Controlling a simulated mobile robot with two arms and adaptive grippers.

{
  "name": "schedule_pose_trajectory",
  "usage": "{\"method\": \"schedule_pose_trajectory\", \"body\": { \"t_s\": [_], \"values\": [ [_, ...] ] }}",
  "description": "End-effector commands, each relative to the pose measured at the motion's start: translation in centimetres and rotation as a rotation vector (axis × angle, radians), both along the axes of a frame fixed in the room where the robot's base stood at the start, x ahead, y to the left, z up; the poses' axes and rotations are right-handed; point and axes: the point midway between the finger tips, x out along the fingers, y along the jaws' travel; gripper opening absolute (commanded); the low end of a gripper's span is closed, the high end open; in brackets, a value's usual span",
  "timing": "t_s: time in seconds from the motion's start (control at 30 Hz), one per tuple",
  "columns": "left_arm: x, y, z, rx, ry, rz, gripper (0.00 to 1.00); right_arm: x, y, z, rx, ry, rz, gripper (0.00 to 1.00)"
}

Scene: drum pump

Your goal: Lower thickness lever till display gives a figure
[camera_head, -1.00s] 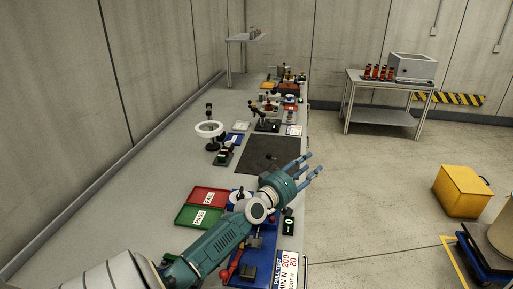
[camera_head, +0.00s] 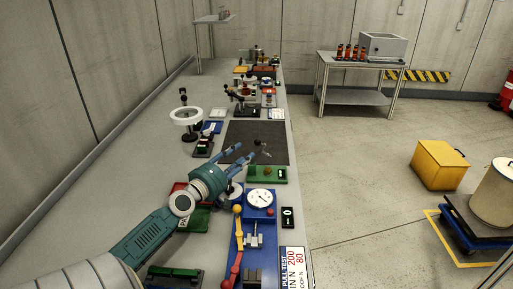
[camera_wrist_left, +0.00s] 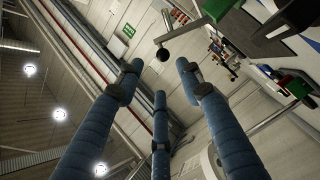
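My left gripper (camera_head: 245,153) reaches over the bench with its blue fingers spread and empty; its fingers also show in the left wrist view (camera_wrist_left: 160,82). I cannot read a figure on the display. In the left wrist view, a black ball knob (camera_wrist_left: 163,55) on a thin bar shows beyond the fingertips, apart from them. The bar runs to a green part (camera_wrist_left: 217,8). I cannot tell for certain that this is the thickness lever. My right gripper is out of view.
A blue pull-test stand with a white dial (camera_head: 260,198) and red lever (camera_head: 235,272) is right of my arm. My arm partly covers the green tray (camera_head: 197,219). A dark mat (camera_head: 272,135) and ring magnifier (camera_head: 186,117) lie farther back. The floor at right has a yellow bin (camera_head: 439,165).

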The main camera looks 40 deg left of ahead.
Motion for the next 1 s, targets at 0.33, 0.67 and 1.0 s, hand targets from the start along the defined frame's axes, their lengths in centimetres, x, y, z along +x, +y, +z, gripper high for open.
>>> {"method": "schedule_pose_trajectory", "body": {
  "t_s": [0.33, 0.67, 1.0],
  "values": [
    [3.6, 0.7, 0.1, 0.001, -0.004, 0.002, 0.37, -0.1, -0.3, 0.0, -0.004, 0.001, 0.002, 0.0],
    [8.9, 1.5, -0.1, -0.002, -0.003, 0.002, 0.37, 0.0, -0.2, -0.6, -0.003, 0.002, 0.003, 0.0],
    [10.7, 1.7, -0.2, 0.0, 0.0, 0.001, 0.37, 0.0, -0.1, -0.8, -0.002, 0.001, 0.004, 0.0]
  ]
}}
